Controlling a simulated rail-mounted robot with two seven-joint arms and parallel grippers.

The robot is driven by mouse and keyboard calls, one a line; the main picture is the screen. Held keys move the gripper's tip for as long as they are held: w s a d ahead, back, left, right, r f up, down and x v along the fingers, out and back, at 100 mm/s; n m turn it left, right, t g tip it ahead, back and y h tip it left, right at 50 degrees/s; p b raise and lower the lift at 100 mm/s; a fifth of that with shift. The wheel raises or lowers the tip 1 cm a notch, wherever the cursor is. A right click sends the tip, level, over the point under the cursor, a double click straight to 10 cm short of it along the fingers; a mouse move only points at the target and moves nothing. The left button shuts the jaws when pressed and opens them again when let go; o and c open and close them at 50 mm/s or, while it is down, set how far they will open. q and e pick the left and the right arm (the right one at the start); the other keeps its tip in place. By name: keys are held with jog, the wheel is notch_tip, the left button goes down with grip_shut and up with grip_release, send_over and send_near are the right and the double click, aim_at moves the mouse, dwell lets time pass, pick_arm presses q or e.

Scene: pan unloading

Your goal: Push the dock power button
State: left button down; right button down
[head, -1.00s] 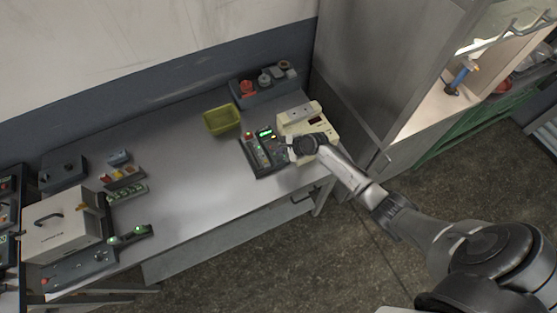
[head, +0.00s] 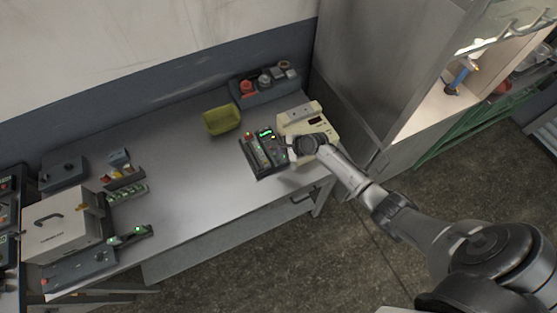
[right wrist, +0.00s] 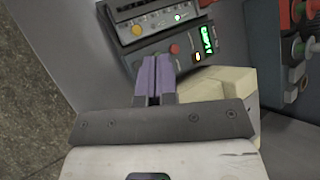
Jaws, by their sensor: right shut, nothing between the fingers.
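A dark control dock (head: 254,160) stands near the right end of the bench, with a lit green display (head: 265,133). Which button is the power button I cannot read. My right gripper (right wrist: 152,60) is shut and empty, its purple fingers pointing at the panel near the red button. Whether the tips touch the panel I cannot tell. My left gripper is not in view.
A cream box (head: 320,128) stands right beside the dock, close to my right wrist. A yellow-green bin (head: 222,120) and a dark unit with a red knob (head: 263,90) stand behind. A tall metal cabinet is at right. The bench's middle is clear.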

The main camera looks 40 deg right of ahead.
jog(key=s+a+n+g, duration=0.3)
jog(key=s+a+n, duration=0.9)
jog(key=s, duration=0.4)
jog(key=s+r+n+h, duration=0.2)
jog(key=s+r+n, duration=0.3)
jog(key=s, duration=0.3)
jog(key=s+a+r+n+g+h, duration=0.1)
jog(key=s+r+n+h, duration=0.1)
jog(key=s+r+n, duration=0.3)
jog(key=s+n, duration=0.1)
jog(key=s, duration=0.3)
jog(key=shift+s+a+r+n+g, duration=0.2)
jog(key=shift+r+n+g, duration=0.1)
